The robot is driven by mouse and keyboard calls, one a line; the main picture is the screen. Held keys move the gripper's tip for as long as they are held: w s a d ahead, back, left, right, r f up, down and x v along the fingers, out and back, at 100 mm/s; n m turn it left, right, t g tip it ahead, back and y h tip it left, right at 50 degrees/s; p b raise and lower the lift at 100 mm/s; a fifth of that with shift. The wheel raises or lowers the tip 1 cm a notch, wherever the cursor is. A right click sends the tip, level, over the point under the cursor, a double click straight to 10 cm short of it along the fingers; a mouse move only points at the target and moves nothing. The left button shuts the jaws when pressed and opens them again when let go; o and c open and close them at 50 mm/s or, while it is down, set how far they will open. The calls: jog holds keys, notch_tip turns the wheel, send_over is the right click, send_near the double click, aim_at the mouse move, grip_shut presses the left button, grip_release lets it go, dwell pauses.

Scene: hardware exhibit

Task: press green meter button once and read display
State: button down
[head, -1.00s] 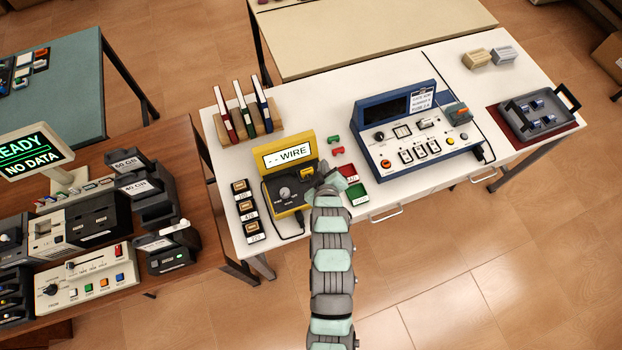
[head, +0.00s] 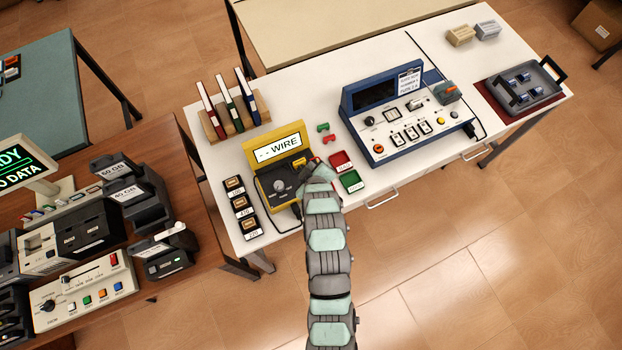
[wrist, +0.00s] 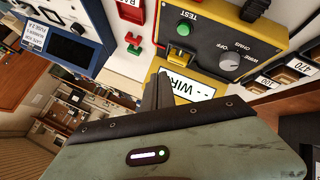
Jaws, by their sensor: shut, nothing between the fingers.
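The yellow meter (head: 277,150) stands on the white table, its lit display (head: 277,148) reading "- - WIRE". In the wrist view the display (wrist: 190,88) is partly covered by my gripper. The round green button (wrist: 183,29) sits on the dark panel beside the word TEST, with the grey dial (wrist: 231,60) near it, its marks including WIRE, OHMS and OFF. In the head view my gripper (head: 314,170) is over the meter's right side and hides the button. In the wrist view my gripper (wrist: 160,88) is shut and empty, apart from the button in the picture. I cannot tell its height above the panel.
Labelled resistor blocks (head: 240,206) stand left of the meter. Red (head: 341,161) and green (head: 351,181) trays lie to its right, near small red and green clips. A blue instrument (head: 400,115) stands further right. Binders (head: 228,103) stand behind. A black cable leaves the meter's front.

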notch_tip(320, 180, down, 6)
jog(key=shift+f+b, duration=0.15)
jog(key=shift+b, duration=1.1)
jog(key=shift+f+b, duration=0.3)
jog(key=shift+f, duration=0.25)
jog(key=shift+f, duration=0.1)
dwell(0.5)
jog(key=shift+f+b, duration=0.3)
jog(key=shift+b, duration=0.1)
jog(key=shift+f+b, duration=0.4)
jog(key=shift+f, duration=0.1)
dwell(0.5)
jog(key=shift+r, duration=0.9)
jog(key=shift+p, duration=0.3)
jog(key=shift+r+p, duration=0.85)
jog(key=shift+r, duration=1.65)
